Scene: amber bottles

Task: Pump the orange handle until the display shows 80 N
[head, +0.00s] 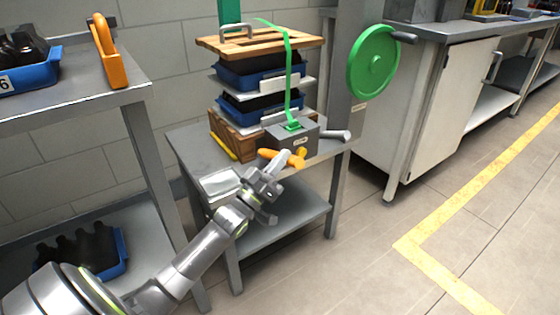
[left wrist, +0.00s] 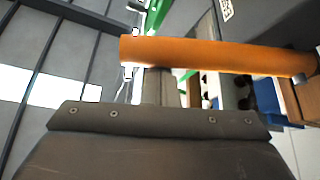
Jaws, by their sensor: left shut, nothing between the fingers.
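The orange handle (head: 268,154) sticks out from the front of a grey box (head: 300,140) on the small grey table. My left gripper (head: 276,168) is shut and empty, close to the handle in the head view. In the left wrist view the orange handle (left wrist: 215,55) lies across the picture, just beyond my shut left fingers (left wrist: 158,85). I cannot tell whether they touch it. A green strap (head: 288,75) runs from the box up over a stack of trays. No force reading is legible. My right gripper is not in view.
The strapped stack of blue trays (head: 258,77), under a wooden slatted lid (head: 258,38), stands behind the box. A green wheel (head: 373,60) is on a grey post to the right. A shelf table (head: 75,92) stands at left. The floor at right is open.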

